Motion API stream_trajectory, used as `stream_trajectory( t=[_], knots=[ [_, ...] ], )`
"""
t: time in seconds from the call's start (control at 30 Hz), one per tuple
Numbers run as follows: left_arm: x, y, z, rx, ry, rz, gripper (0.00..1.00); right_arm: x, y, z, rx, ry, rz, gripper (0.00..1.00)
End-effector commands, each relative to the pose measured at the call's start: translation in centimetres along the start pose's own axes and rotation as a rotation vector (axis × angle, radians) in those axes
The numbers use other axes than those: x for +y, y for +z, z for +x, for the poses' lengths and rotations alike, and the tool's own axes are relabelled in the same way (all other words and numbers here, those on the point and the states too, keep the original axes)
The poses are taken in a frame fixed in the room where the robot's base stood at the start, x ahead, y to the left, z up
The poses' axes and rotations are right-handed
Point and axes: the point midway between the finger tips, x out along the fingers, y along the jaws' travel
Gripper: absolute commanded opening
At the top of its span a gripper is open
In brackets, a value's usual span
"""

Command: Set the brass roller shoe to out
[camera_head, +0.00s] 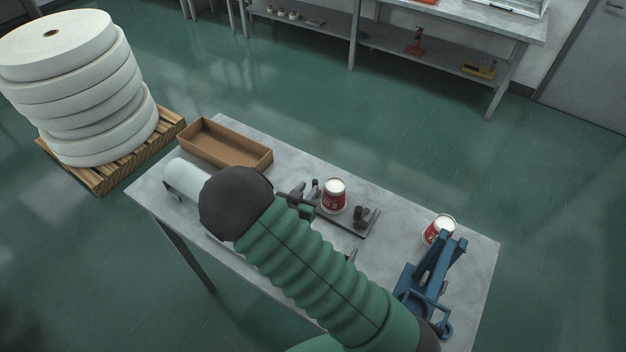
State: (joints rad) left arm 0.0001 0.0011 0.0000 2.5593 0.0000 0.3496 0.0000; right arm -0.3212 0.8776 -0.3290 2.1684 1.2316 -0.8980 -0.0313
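I cannot make out a brass roller shoe; my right arm's green sleeve and dark joint cover much of the table's middle. A grey fixture plate (352,222) lies behind the arm. A red and white cup (334,196) stands upright on it, with a dark grey block (361,214) to its right and small grey parts (314,188) to its left. My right gripper (298,194) seems to be the small dark part past the sleeve, close to the plate's left end. Its fingers are too small and covered to read. My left gripper is not in view.
A blue lever device (428,284) and a second red cup (439,229) stand at the table's right end. An open brown tray (268,157) and a white cylinder (186,179) are at its left. Stacked paper rolls (100,90) stand on a pallet beyond.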

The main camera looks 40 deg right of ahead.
Motion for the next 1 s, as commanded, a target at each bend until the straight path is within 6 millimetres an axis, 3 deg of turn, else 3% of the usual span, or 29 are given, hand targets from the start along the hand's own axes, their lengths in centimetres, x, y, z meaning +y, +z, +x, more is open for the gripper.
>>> stream_trajectory(
  t=[0.1, 0.3, 0.6, 0.8, 1.0],
  knots=[
    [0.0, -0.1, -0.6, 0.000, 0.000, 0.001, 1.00, 0.2, -0.2, 2.4, 0.004, 0.003, 0.000, 0.25],
    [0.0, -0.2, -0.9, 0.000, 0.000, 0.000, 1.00, -0.1, -0.2, 4.9, 0.006, -0.001, 0.000, 0.25],
    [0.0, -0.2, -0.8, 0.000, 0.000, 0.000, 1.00, -0.1, 0.0, 5.6, 0.002, 0.000, 0.000, 0.25],
    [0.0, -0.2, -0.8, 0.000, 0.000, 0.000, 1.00, 0.0, -0.1, 5.6, 0.002, -0.001, 0.001, 0.00],
    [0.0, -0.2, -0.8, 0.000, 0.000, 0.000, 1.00, 0.0, -0.1, 5.6, 0.004, 0.001, 0.001, 0.00]
  ],
)
